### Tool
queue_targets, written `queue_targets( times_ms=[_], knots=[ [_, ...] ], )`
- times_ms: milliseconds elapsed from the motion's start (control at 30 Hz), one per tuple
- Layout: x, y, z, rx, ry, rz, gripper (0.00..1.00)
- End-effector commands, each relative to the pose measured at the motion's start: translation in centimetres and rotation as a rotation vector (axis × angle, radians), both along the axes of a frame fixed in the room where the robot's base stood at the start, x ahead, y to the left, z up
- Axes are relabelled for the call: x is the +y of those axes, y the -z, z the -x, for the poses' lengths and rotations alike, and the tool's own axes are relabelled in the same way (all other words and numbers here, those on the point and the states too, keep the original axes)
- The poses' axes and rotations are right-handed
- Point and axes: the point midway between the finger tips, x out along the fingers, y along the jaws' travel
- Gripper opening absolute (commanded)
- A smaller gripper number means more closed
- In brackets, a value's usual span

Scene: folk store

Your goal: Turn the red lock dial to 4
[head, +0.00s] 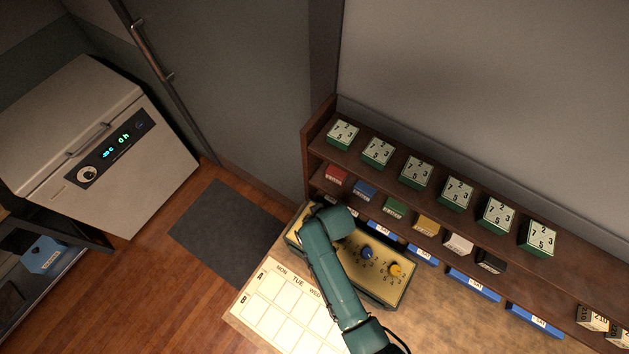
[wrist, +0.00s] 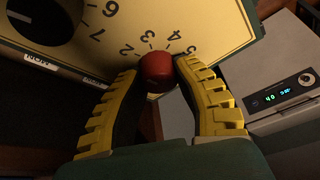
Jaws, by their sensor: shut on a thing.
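The red lock dial (wrist: 157,70) is a round red knob on a cream panel (wrist: 185,22) in the wrist view. Numbers 2, 3, 4 and 5 show around its far side. Its pointer mark is not visible, so I cannot tell its setting. My gripper (wrist: 160,78) has yellow ridged fingers, one on each side of the red dial, and is shut on it. In the head view my arm hides the red dial and the fingertips. There the lock box (head: 385,291) shows a blue dial (head: 367,253) and a yellow dial (head: 396,270).
A calendar sheet (head: 280,304) lies on the counter beside the box. A shelf (head: 316,161) with numbered boxes and small coloured blocks stands behind. A white appliance (head: 158,180) is at left.

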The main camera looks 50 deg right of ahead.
Motion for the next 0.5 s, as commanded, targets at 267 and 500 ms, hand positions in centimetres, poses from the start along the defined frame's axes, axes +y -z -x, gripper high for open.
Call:
queue_targets(
  times_ms=[267,500],
  knots=[
    [0.19,0.26,0.13,0.005,0.199,-0.001,0.00],
    [0.18,0.41,0.14,0.005,0.425,-0.001,0.00]
  ],
)
